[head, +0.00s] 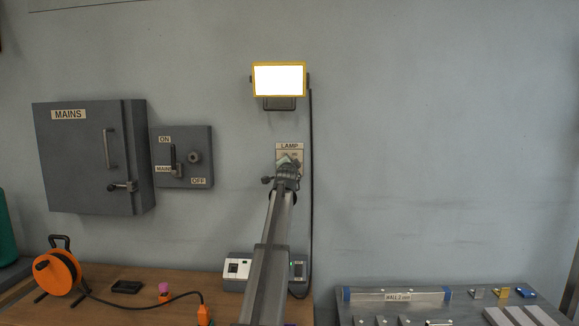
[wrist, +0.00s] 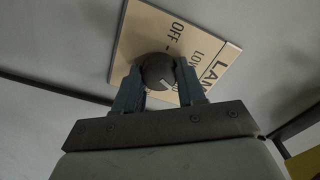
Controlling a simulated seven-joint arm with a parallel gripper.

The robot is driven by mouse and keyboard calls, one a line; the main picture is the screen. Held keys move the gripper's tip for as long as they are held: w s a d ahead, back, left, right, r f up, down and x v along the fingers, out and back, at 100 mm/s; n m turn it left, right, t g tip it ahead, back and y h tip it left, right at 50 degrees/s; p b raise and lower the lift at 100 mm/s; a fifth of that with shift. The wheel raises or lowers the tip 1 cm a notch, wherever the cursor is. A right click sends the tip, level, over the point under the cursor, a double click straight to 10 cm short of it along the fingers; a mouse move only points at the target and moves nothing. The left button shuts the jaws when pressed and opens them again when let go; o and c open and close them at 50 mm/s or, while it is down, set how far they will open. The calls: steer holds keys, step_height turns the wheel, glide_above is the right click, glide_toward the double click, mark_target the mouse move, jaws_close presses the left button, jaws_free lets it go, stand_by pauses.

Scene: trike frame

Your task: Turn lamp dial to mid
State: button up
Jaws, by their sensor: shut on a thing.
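The lamp dial is a dark round knob (wrist: 158,71) on a cream LAMP plate (wrist: 146,28). The plate also shows in the head view (head: 289,147), mostly covered below by my gripper. My gripper (wrist: 158,82) has a jaw on each side of the knob and is shut on it. A pale pointer mark on the knob points to the lower right in the wrist view. The OFF and LOW labels lie at the upper right of the knob. A further label is mostly hidden by the right jaw. The lamp (head: 279,79) above is brightly lit.
A grey MAINS cabinet (head: 80,160) and a MAIN switch box (head: 182,158) are on the wall to the left. A black cable (head: 311,180) runs down right of the plate. An orange reel (head: 56,271) stands on the wooden bench (head: 150,306). The wall at right is bare.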

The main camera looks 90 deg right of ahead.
steer(key=shift+m, duration=0.5)
steer(key=o, duration=1.1)
steer(key=shift+c, duration=0.2)
steer(key=a, duration=1.3)
steer(key=shift+a, duration=0.4)
